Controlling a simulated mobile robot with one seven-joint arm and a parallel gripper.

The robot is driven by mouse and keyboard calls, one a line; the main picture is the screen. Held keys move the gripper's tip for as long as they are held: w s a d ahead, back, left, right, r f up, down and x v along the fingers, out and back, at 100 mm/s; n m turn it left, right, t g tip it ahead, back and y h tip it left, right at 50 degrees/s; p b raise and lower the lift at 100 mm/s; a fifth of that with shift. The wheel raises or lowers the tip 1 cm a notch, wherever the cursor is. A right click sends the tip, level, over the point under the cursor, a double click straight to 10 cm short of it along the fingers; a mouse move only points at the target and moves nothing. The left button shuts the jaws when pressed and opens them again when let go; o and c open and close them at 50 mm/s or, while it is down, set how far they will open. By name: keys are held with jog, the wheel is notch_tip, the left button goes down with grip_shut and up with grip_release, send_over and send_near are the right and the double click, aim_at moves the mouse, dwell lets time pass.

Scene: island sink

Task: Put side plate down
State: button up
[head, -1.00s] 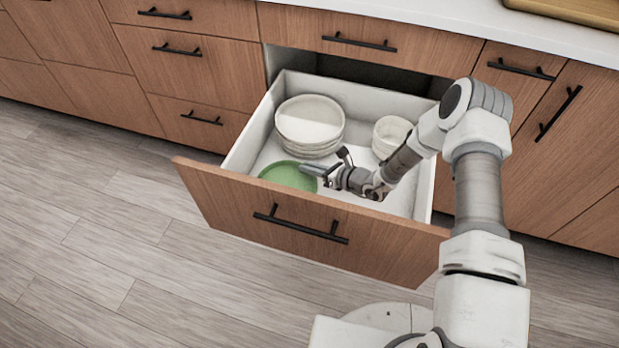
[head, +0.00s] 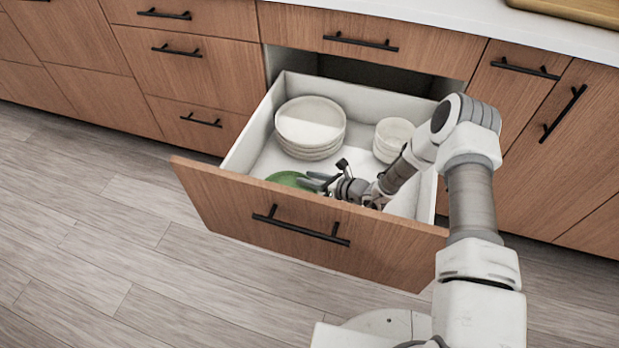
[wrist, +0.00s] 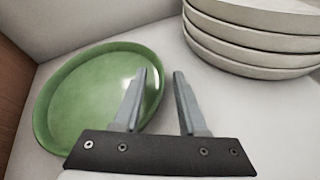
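The green side plate (head: 289,179) lies in the open drawer near its front panel, at the left. In the wrist view the plate (wrist: 80,95) looks flat on the white drawer floor. My gripper (head: 315,181) is low inside the drawer at the plate's right edge. In the wrist view my gripper (wrist: 158,90) is open, with a clear gap between its fingers. The left finger overlaps the plate's right rim in the picture; the right finger is over bare drawer floor. I cannot tell whether the left finger touches the plate.
A stack of white plates (head: 310,124) stands behind the green plate; it also shows in the wrist view (wrist: 255,45). White bowls (head: 392,138) are stacked at the back right. The wooden drawer front (head: 300,228) rises before the plate. The drawer floor between is clear.

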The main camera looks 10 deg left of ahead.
jog(key=shift+r, duration=0.25)
jog(key=p+v, duration=0.3)
jog(key=v, duration=0.4)
jog(key=shift+s+d, duration=0.1)
jog(key=shift+d, duration=0.15)
jog(key=s+d+r+n+g+h, duration=0.1)
jog(key=s+r+n+g, duration=0.1)
jog(key=r+n, duration=0.5)
jog(key=s+d+r+n+g+h, duration=0.1)
jog(key=s+r+n, duration=0.15)
jog(key=r, duration=0.85)
jog(key=s+d+r+n+g+h, duration=0.1)
jog(key=s+d+r+n+g, duration=0.1)
jog(key=r+n, duration=0.5)
jog(key=s+d+r+n+t+h, duration=0.5)
jog(key=s+d+r+n+h, duration=0.3)
jog(key=s+d+r, duration=1)
jog(key=shift+r+n+t+h, duration=0.3)
jog(key=shift+r+n+h, duration=0.05)
jog(key=shift+h, duration=0.45)
jog(key=shift+s+r, duration=0.1)
jog(key=shift+r, duration=0.05)
